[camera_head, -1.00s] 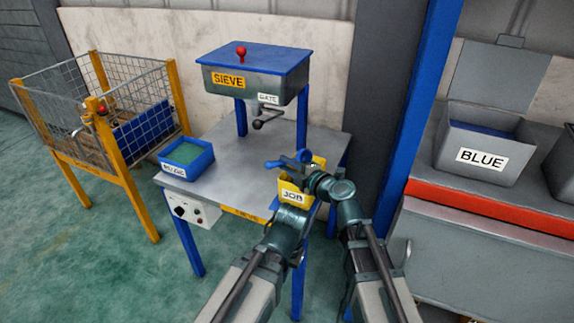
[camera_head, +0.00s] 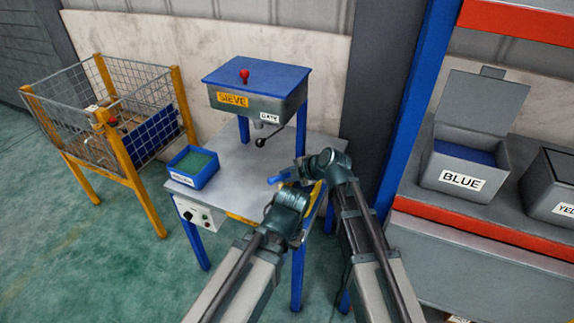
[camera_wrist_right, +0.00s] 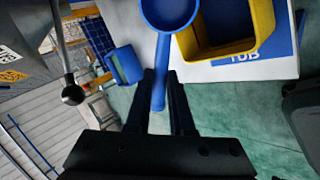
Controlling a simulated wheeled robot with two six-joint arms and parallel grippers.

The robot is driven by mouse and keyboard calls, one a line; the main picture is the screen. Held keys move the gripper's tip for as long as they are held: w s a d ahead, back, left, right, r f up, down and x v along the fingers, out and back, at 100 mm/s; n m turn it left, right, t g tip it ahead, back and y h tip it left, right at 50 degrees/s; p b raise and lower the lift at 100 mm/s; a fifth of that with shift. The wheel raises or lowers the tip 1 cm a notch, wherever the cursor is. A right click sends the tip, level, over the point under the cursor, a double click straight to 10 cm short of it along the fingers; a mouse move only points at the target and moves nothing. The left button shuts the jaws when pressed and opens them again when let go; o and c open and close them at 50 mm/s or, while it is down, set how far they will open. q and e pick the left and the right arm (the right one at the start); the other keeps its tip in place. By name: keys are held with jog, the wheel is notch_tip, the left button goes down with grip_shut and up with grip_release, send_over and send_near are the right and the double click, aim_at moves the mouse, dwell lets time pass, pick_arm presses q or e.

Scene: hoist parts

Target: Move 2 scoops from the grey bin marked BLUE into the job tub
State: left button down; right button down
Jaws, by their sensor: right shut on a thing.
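The grey bin marked BLUE (camera_head: 478,187) stands on the right bench with its lid up and blue material inside. My right gripper (camera_head: 292,174) is shut on the handle of a blue scoop (camera_head: 278,179). The scoop also shows in the right wrist view (camera_wrist_right: 167,14); whether its bowl holds anything is unclear. The yellow job tub (camera_wrist_right: 263,22) is beside the scoop in the wrist view, on a mat marked TUB; in the head view my arms mostly hide it. My left wrist is in front of the table, and its fingers are hidden.
The sieve (camera_head: 255,100) stands over the table. A blue tray with green contents (camera_head: 193,182) sits at the table's left. A mesh cage (camera_head: 72,128) stands on the floor at left. A second grey bin (camera_head: 543,205) is right of BLUE, and a blue post (camera_head: 412,115) rises between table and bench.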

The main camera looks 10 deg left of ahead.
jog(key=g+h+p, duration=0.1)
jog(key=r+g+h+p, duration=0.1)
jog(key=p, duration=0.1)
jog(key=r+g+p, duration=0.1)
jog(key=p, duration=0.1)
jog(key=shift+w+a+n+g+h, duration=0.1)
jog(key=shift+w+n+g+h, duration=0.2)
jog(key=shift+h, duration=0.1)
jog(key=shift+s+f+g, duration=0.1)
jog(key=shift+f+g, duration=0.05)
jog(key=shift+g, duration=0.15)
jog(key=shift+s+f+h, duration=0.15)
jog(key=shift+s+h, duration=0.05)
jog(key=shift+h, duration=0.2)
